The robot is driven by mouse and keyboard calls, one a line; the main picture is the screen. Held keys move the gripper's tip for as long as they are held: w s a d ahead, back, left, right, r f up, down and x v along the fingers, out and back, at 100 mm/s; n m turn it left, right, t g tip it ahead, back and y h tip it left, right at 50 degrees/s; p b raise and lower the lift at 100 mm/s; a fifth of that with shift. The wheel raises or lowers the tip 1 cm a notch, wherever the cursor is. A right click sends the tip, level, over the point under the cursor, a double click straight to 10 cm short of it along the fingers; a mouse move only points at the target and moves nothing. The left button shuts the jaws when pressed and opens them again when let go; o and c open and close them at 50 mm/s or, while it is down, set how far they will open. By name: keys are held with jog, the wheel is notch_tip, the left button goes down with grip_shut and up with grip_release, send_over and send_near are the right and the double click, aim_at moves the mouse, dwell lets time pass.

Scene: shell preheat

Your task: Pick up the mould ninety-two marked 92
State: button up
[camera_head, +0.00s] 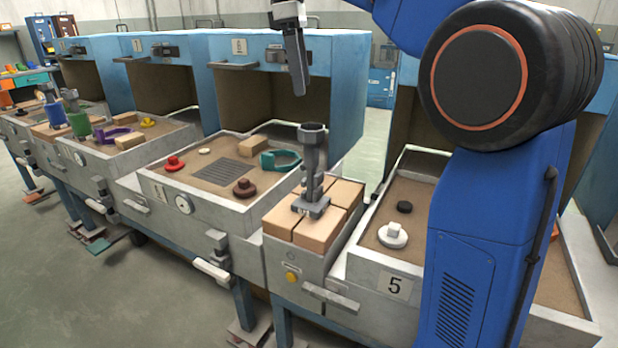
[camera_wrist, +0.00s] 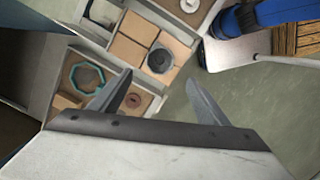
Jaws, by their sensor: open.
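A grey mould (camera_head: 313,172) stands upright on tan blocks between two sand trays in the head view. It has a round cup top, a narrow stem and a flat base with a small mark too small to read, so I cannot confirm 92. My gripper (camera_head: 298,88) hangs above it, apart from it, slightly left in the picture. In the wrist view my gripper (camera_wrist: 161,78) is open and empty, fingers spread. The mould's round top (camera_wrist: 160,60) shows beyond the fingertips, over the blocks.
The tan blocks (camera_head: 335,219) fill a stand beside tray 5 (camera_head: 395,286), which holds a white and a black piece. The left tray (camera_head: 222,205) holds red, brown and green pieces around a grate (camera_head: 225,172). Blue open-fronted ovens (camera_head: 275,100) stand behind.

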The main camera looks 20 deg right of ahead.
send_near(314, 144)
jog(key=f, duration=0.2)
jog(key=w+f, duration=0.1)
jog(key=f, duration=0.1)
jog(key=w+d+f, duration=0.1)
jog(key=f, duration=0.1)
jog(key=shift+f, duration=0.15)
jog(key=shift+s+d+f, duration=0.1)
jog(key=shift+d+f, duration=0.1)
jog(key=shift+f, duration=0.65)
jog(key=shift+w+d+f, duration=0.1)
jog(key=shift+d+f, duration=0.05)
jog(key=shift+f, duration=0.65)
jog(key=shift+s+d+f, duration=0.1)
jog(key=shift+d+f, duration=0.1)
jog(key=shift+f, duration=0.65)
jog(key=shift+c, duration=0.4)
jog(key=c, duration=1.5)
grip_shut()
jog(key=shift+r, duration=0.15)
